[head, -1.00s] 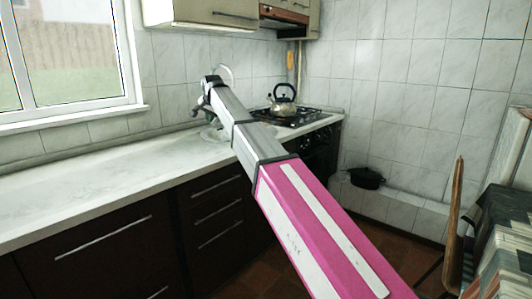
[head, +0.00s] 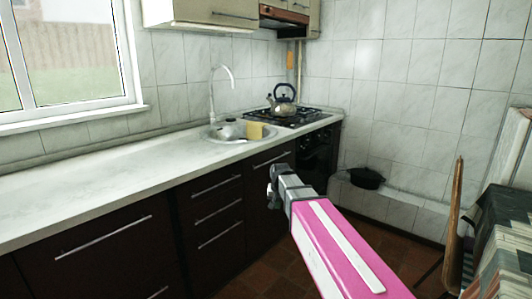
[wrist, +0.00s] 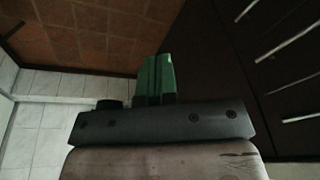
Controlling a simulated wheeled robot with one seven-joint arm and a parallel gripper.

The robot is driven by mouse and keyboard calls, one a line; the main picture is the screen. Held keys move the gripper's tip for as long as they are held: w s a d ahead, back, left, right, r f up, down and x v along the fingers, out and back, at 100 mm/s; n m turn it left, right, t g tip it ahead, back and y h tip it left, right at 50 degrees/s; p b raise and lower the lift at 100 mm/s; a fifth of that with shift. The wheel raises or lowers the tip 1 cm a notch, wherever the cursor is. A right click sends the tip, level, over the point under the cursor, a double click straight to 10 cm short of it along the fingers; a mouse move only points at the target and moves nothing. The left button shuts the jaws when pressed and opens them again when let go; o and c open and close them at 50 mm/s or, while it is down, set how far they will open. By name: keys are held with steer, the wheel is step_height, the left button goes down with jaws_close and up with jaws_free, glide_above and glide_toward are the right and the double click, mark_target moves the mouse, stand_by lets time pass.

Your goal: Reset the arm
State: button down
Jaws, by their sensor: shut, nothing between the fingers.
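My gripper (head: 273,184) is in front of the dark lower cabinets in the head view, below the counter's height and clear of the counter. My pink, white and grey arm reaches to it from the lower right. In the wrist view its green fingers (wrist: 157,78) lie together with nothing between them, over brown floor tiles and the dark cabinet fronts.
A kettle (head: 283,102) stands on the stove. A black pot (head: 366,178) sits on a low tiled ledge. A chair (head: 453,215) and table are at right.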

steer(key=s+d+f+g, duration=0.1)
steer(key=s+d+f, duration=0.5)
steer(key=s, duration=0.4)
steer(key=s+d+f+n+g, duration=0.1)
steer(key=s+d+f, duration=0.6)
steer(key=s, duration=0.3)
steer(key=shift+d+f+n+g, duration=0.3)
steer(key=shift+d, duration=0.1)
